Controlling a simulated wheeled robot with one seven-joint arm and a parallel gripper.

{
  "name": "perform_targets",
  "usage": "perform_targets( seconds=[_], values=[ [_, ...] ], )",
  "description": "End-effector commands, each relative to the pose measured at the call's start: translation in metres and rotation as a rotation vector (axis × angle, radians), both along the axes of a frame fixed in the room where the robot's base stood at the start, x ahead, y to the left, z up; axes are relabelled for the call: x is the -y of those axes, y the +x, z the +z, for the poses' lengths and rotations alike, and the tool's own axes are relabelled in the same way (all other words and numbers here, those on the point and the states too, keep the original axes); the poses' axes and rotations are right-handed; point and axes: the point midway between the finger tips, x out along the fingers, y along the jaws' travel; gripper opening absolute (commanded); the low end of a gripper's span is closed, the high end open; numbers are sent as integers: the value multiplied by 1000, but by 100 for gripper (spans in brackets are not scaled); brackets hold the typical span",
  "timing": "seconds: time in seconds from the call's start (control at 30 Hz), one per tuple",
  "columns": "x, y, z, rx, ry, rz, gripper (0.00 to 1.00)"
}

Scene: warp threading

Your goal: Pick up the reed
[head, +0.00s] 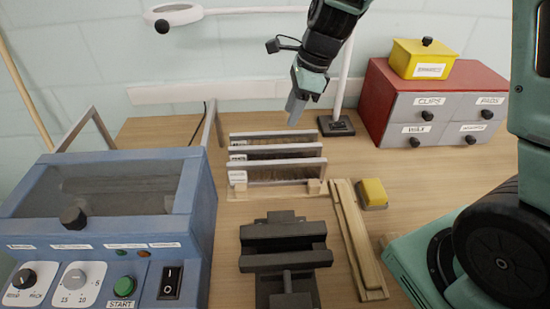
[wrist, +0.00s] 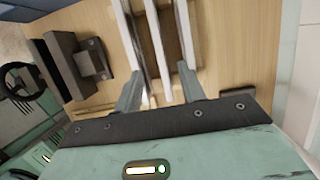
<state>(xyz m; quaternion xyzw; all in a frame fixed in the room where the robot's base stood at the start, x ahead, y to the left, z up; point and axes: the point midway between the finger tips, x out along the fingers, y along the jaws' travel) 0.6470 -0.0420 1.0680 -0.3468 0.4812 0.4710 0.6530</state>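Several reeds stand side by side in a light wooden rack (head: 236,193) on the table. The front reed (head: 270,164), middle reed (head: 275,148) and back reed (head: 272,134) are long pale strips with white labels at the left end. My gripper (head: 297,108) hangs above the rack's back right part, pointing down. In the wrist view my gripper (wrist: 158,88) is open, its fingers spread, and nothing is held. Pale reed strips (wrist: 154,40) run up the picture between and beyond the fingertips. They appear below the fingers; I cannot tell the exact height gap.
A dark vise (head: 285,245) stands in front of the rack, with a long wooden piece (head: 355,240) and a yellow block (head: 373,192) to its right. A blue machine (head: 130,215) stands left. Red drawers (head: 380,105) with a yellow box (head: 425,58) and a lamp base (head: 336,126) are behind.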

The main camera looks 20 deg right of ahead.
Motion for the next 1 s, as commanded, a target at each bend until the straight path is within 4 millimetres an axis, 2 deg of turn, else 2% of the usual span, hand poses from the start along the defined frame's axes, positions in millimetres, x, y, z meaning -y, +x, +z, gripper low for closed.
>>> perform_targets(
  seconds=[0.1, 0.4, 0.77, 1.0],
  values=[
    [-7, 0, -25, -7, 0, 2, 40],
    [-24, 6, -82, -6, 0, 6, 40],
    [-33, 8, -109, -3, 0, 6, 40],
    [-41, 10, -140, -2, 0, 7, 40]
  ],
)
